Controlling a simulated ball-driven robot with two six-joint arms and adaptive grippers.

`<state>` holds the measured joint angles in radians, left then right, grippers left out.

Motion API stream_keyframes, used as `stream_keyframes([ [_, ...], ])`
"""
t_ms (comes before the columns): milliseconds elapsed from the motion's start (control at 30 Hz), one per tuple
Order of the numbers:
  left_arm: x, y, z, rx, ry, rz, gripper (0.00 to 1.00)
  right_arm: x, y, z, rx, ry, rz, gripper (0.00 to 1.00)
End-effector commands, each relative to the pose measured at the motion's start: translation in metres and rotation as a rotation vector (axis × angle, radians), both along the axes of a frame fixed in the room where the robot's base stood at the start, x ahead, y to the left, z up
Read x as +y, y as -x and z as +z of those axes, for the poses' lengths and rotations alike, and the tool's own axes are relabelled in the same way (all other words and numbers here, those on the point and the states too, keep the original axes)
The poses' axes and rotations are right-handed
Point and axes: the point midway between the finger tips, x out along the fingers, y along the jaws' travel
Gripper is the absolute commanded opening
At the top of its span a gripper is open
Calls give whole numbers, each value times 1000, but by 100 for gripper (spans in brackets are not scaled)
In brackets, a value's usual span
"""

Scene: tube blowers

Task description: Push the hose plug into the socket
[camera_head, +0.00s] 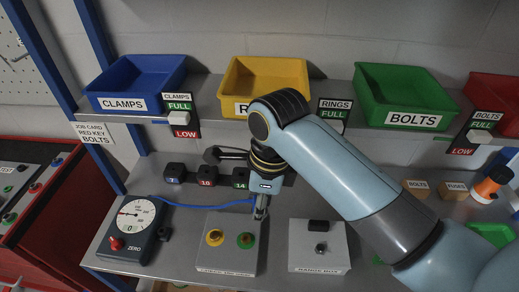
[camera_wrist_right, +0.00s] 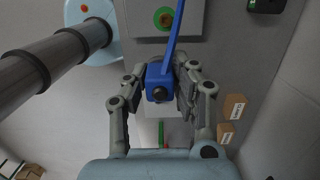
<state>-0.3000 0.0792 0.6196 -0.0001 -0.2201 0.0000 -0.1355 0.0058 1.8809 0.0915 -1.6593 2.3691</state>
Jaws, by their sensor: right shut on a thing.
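My right gripper (camera_head: 262,212) points down over the bench, at the back right of the white box (camera_head: 229,259) with two ringed round ports. It is shut on the blue hose plug (camera_wrist_right: 159,82), which shows between the fingers in the wrist view. The blue hose (camera_head: 205,206) runs from near the dial gauge (camera_head: 133,228) to the gripper. The box has a yellow-ringed port (camera_head: 215,237) and a green-ringed port (camera_head: 246,240); I cannot tell which is the socket. The plug appears apart from both. My left gripper is not in view.
A white box with a black switch (camera_head: 319,248) stands to the right. Black numbered blocks (camera_head: 207,175) stand behind. Blue (camera_head: 134,84), yellow (camera_head: 264,82) and green (camera_head: 405,97) bins sit on the shelf. Bare bench (camera_head: 279,221) lies between the two white boxes.

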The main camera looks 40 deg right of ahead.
Motion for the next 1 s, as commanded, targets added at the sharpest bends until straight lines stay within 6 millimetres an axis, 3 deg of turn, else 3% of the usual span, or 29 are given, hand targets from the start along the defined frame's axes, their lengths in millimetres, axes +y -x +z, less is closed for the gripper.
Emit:
stream_keyframes([
  [500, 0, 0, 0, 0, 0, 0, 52, 0, 0, 22, 0, 0, 0, 0],
  [1000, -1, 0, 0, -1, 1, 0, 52, 2, -3, 17, 2, -1, 1, 0],
])
